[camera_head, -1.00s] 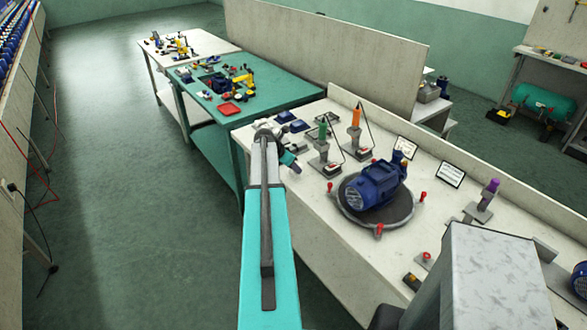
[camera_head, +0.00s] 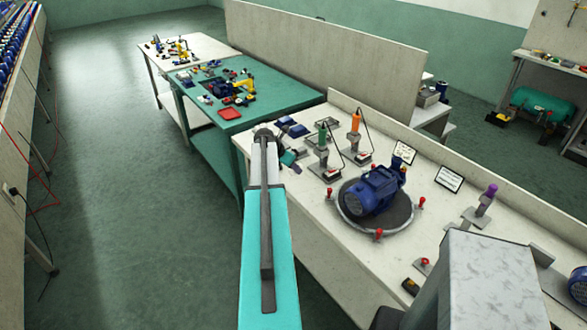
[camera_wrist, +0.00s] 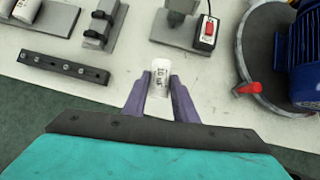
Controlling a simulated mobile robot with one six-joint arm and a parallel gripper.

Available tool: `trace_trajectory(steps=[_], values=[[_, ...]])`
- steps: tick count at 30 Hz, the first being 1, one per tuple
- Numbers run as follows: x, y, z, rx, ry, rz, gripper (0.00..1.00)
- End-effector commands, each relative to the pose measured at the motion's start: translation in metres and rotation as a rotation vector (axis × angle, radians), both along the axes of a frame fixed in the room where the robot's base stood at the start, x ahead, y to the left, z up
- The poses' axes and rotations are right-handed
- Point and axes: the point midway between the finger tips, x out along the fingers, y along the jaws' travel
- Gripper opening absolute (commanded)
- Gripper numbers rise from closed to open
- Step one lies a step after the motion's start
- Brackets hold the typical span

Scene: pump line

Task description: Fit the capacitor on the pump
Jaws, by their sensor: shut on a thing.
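The pump (camera_head: 372,193) is blue and lies on a dark round turntable (camera_head: 345,212) on the white bench. Part of the pump (camera_wrist: 305,60) shows at the right edge of the wrist view. My gripper (camera_wrist: 161,84) has purple fingers shut on the capacitor (camera_wrist: 161,68), a small white cylinder with printed marks. In the wrist view the capacitor is left of the turntable, apart from it and over the bench's near edge. In the head view my gripper (camera_head: 289,158) is small and left of the pump, and I cannot make out the capacitor there.
Red knobs (camera_head: 378,235) stand around the turntable rim. Tool stands with a green (camera_head: 322,135) and an orange (camera_head: 355,122) driver are behind it. A dark bar with holes (camera_wrist: 63,67) and grey holders (camera_wrist: 100,25) lie left of the capacitor. Bare bench lies between gripper and turntable.

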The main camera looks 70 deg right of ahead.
Motion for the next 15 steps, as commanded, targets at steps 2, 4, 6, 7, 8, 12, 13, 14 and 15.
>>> trace_trajectory(steps=[2, 4, 6, 7, 8, 12, 13, 14, 15], values=[[0.000, 0.000, 0.000, 0.000, 0.000, 0.000, 0.07], [0.000, 0.000, 0.000, 0.000, 0.000, 0.000, 0.07], [0.000, 0.000, 0.000, 0.000, 0.000, 0.000, 0.07], [0.000, 0.000, 0.001, 0.000, 0.000, 0.000, 0.07], [0.000, 0.001, 0.001, 0.000, -0.001, 0.001, 0.07], [-0.002, 0.005, 0.010, -0.001, -0.001, 0.006, 0.07], [-0.003, 0.006, 0.013, -0.002, 0.000, 0.007, 0.07], [-0.004, 0.008, 0.016, -0.002, 0.000, 0.011, 0.07], [-0.006, 0.011, 0.022, -0.002, 0.001, 0.014, 0.07]])
